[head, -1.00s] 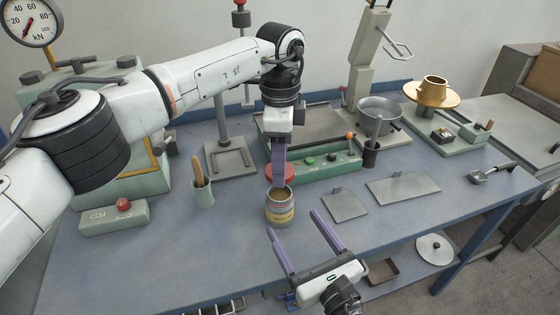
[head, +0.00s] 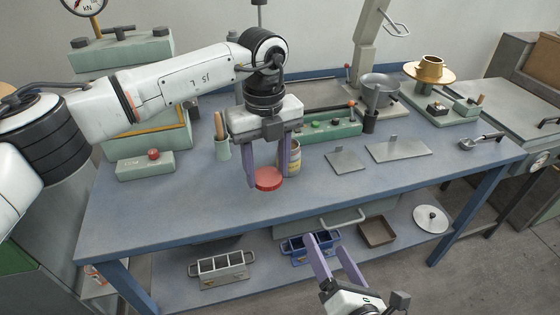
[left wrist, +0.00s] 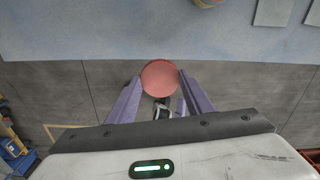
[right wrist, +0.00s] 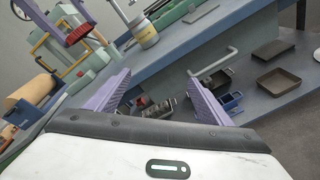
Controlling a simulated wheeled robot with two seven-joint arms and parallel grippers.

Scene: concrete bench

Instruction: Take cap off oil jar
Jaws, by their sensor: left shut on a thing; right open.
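My left gripper (head: 269,177) is shut on the round red cap (head: 268,181), which is off the jar. The cap also shows between the fingers in the left wrist view (left wrist: 160,78) and at upper left in the right wrist view (right wrist: 77,35). The oil jar (head: 295,158) stands upright on the bench behind the left gripper's right finger, partly hidden. The jar has a yellow label and shows in the right wrist view (right wrist: 144,31). My right gripper (head: 325,243) is open and empty, low in front of the bench.
The blue bench (head: 200,224) is clear at its front left. A green control box (head: 330,127) and flat metal plates (head: 398,150) lie behind and right. The lower shelf holds moulds (head: 220,266) and a brown tray (head: 377,232).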

